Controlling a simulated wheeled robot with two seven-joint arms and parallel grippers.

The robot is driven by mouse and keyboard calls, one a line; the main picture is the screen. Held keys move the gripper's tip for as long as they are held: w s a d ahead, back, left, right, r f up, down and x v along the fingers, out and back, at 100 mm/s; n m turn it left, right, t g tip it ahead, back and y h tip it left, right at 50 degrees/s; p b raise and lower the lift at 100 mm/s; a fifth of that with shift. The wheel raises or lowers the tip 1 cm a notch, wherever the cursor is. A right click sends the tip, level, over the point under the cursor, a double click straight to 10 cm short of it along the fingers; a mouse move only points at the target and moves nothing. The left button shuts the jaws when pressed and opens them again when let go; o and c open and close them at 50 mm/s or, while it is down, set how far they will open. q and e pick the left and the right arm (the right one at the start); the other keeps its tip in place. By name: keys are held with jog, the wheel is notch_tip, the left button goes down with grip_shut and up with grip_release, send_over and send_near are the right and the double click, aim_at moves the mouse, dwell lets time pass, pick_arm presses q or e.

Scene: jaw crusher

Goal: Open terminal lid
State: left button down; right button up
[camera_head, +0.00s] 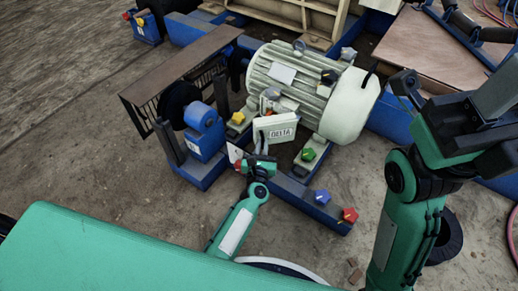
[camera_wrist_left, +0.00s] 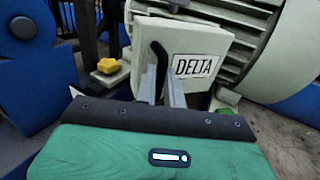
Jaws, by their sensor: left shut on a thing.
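The terminal lid (camera_head: 276,129) is a pale panel with a DELTA label, on the near side of the cream electric motor (camera_head: 318,85). It fills the upper middle of the left wrist view (camera_wrist_left: 207,42), with a black bent handle (camera_wrist_left: 159,58) near its left side. My left gripper (camera_head: 262,152) is at the lid's lower left, its narrow fingers (camera_wrist_left: 161,86) shut on the handle. Just above the lid, small reddish and grey parts (camera_head: 272,101) show; I cannot tell how far the lid stands open.
A blue frame (camera_head: 290,190) carries the motor, with yellow, green, blue and red knobs around it. A pulley (camera_head: 180,101) and a mesh guard (camera_head: 180,75) stand left of the lid. Bare ground (camera_head: 80,140) is clear at the left.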

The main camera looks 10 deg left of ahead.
pick_arm(q)
jog(key=shift+w+d+r, duration=0.2)
jog(key=shift+d, duration=0.35)
jog(key=c, duration=1.5)
grip_release()
jog(key=shift+f, duration=0.1)
jog(key=shift+a, duration=0.1)
jog(key=shift+s, duration=0.2)
jog(key=s+p, duration=0.2)
jog(key=s, duration=0.5)
jog(key=shift+d, duration=0.45)
jog(key=shift+c, duration=0.2)
